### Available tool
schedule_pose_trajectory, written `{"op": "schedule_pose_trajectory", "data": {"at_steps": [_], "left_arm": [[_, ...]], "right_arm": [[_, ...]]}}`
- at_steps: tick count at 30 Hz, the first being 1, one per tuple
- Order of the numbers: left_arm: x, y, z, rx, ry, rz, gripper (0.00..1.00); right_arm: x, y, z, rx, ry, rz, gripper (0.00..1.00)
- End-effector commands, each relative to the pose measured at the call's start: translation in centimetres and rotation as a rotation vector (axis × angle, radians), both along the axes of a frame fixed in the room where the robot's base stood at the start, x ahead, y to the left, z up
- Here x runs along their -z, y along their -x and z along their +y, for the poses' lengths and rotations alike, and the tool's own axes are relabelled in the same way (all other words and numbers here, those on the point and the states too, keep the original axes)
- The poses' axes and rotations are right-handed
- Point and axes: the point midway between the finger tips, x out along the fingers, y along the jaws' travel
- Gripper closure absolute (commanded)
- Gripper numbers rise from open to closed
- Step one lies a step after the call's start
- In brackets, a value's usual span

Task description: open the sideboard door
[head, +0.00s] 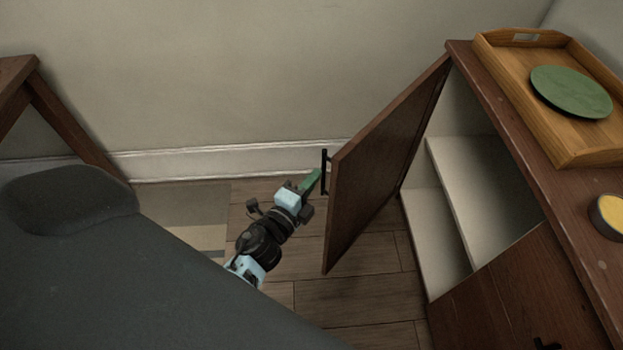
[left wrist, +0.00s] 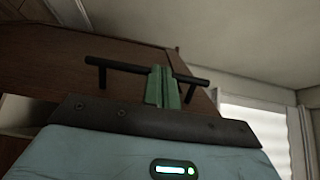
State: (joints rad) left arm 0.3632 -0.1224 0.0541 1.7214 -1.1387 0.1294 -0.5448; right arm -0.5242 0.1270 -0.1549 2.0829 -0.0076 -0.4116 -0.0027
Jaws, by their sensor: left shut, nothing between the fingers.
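The sideboard (head: 595,262) stands at the right in the head view. Its far door (head: 385,160) is swung wide open, with pale inner shelves (head: 470,180) showing. The door's black bar handle (head: 324,172) is on its outer face near the free edge. My left gripper (head: 311,181) has green fingers, shut and empty, right by the handle. In the left wrist view, the handle (left wrist: 118,66) runs across at the tips of the closed fingers (left wrist: 162,86); I cannot tell if they touch it. My right gripper is not in view.
The near door (head: 490,305) of the sideboard is closed. A wooden tray (head: 515,75) with a green plate (head: 570,92) and a round yellow-topped container (head: 610,213) are on top. Wooden floor (head: 345,300) lies below the open door. A wooden frame (head: 65,125) stands at the left.

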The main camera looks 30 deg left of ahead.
Motion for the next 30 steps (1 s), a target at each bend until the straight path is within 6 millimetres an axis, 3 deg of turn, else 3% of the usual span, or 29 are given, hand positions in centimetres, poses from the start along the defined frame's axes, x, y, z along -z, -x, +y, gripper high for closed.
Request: {"op": "schedule_pose_trajectory", "data": {"at_steps": [30], "left_arm": [[-0.6,-0.8,1.3,0.042,0.003,-0.013,1.00]], "right_arm": [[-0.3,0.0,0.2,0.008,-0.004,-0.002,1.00]]}}
